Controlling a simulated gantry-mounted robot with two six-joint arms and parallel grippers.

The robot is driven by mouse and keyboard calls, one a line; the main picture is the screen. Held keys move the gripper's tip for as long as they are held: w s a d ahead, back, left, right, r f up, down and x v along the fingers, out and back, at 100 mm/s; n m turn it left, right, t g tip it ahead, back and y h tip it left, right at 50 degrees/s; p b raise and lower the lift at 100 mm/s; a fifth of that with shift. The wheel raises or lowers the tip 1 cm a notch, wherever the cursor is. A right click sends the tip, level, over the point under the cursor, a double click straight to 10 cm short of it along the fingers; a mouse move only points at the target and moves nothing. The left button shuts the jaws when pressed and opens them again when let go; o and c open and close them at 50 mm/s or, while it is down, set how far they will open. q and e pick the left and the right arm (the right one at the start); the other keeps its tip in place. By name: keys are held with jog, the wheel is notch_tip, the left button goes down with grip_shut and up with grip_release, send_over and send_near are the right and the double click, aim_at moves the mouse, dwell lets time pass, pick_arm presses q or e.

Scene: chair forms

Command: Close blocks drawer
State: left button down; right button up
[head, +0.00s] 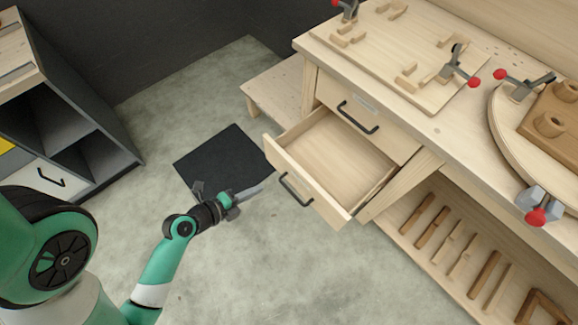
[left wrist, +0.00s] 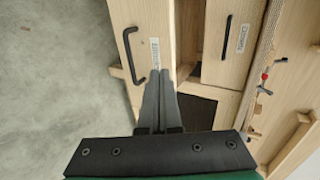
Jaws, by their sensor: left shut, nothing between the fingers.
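A wooden workbench drawer (head: 340,160) stands pulled out in the head view, and its inside looks empty. Its front panel carries a black handle (head: 296,190). In the left wrist view the drawer front (left wrist: 150,22) shows with its handle (left wrist: 130,55) and a small label I cannot read. My left gripper (head: 262,187) is shut and empty, just left of the drawer front in the head view. Its fingers (left wrist: 160,76) point at the drawer front in the wrist view; I cannot tell if they touch it. My right gripper is not in view.
An upper drawer (head: 365,122) above it is shut. The workbench top (head: 440,122) holds clamps and wooden pieces. A dark mat (head: 215,160) lies on the open floor. A grey cabinet (head: 75,115) stands at left.

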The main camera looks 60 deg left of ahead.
pick_arm(q)
jog(key=b, duration=0.2)
send_near(294, 168)
notch_tip(294, 168, down, 4)
jog(key=w, duration=0.2)
jog(key=shift+w+a+r+b, duration=0.15)
jog(key=shift+w+a, duration=0.1)
jog(key=shift+w, duration=0.3)
jog(key=shift+w+a+r+b, duration=0.15)
jog(key=shift+w+a, duration=0.1)
jog(key=shift+w, duration=0.35)
jog(key=shift+w+a, duration=0.2)
jog(key=shift+w, duration=0.35)
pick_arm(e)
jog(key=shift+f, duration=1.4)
